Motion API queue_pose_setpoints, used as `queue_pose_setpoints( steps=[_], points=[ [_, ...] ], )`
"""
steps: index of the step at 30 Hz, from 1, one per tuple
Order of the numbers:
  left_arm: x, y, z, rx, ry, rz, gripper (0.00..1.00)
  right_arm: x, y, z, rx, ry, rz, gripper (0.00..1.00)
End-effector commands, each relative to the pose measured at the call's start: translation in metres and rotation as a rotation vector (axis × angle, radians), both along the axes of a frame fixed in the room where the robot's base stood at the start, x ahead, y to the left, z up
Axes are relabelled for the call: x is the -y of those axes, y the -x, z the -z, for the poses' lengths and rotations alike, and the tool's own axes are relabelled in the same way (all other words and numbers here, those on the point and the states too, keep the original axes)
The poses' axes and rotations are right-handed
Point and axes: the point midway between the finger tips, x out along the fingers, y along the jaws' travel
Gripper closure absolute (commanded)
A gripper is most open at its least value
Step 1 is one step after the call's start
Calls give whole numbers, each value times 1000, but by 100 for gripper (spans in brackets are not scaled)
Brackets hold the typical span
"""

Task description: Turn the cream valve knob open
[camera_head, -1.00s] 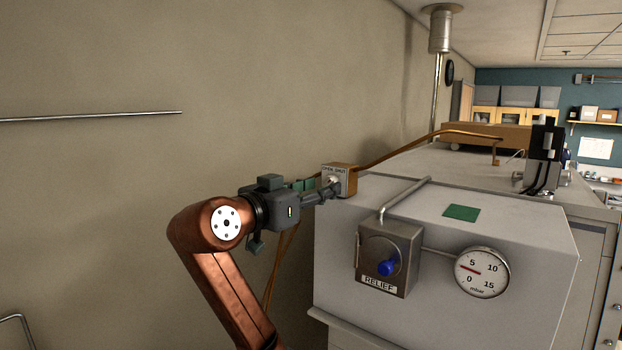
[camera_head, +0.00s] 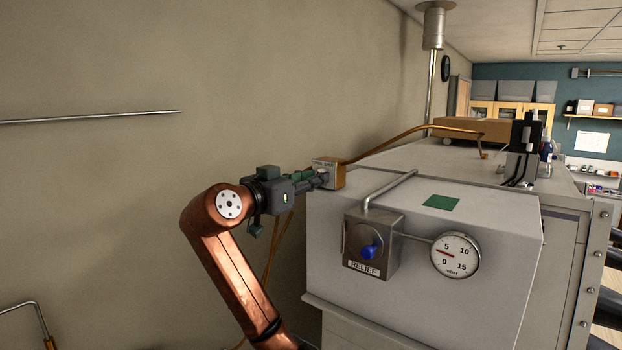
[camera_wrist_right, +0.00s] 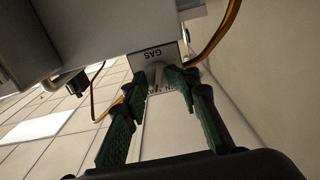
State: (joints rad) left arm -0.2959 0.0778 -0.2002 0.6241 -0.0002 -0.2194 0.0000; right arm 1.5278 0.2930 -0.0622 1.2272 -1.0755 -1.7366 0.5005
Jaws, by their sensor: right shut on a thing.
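The valve box (camera_head: 328,164) has a pale labelled front and an orange-brown side, and sits at the left corner of the large grey cabinet. My right gripper (camera_head: 320,177) reaches it from the left, its fingertips at the front of the box. In the right wrist view, the two green-padded fingers (camera_wrist_right: 160,88) close in at the plate marked GAS (camera_wrist_right: 153,55). They are shut on the cream knob, which is mostly hidden between the fingertips. A small red mark shows there. The knob's exact angle cannot be told. My left gripper is not in view.
A metal box marked RELIEF (camera_head: 385,245) with a blue knob (camera_head: 369,251) and a round pressure gauge (camera_head: 455,255) are on the cabinet front (camera_head: 480,285), right of the gripper. An orange pipe (camera_head: 400,138) runs behind the valve box. The beige wall (camera_head: 200,70) is at left.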

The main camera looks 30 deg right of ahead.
Motion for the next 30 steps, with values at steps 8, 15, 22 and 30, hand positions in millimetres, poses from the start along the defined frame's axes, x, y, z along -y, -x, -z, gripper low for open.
queue_pose_setpoints(
  steps=[8, 15, 22, 30],
  points=[
    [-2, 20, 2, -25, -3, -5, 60, 2, 1, -3, -4, 7, 1, 100],
    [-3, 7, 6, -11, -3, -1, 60, 3, 1, -4, -74, 38, 0, 100],
    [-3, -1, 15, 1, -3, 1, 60, 3, 2, -3, -234, 104, 2, 100],
    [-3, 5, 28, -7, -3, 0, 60, 4, 2, -4, -470, 201, 4, 100]
  ],
)
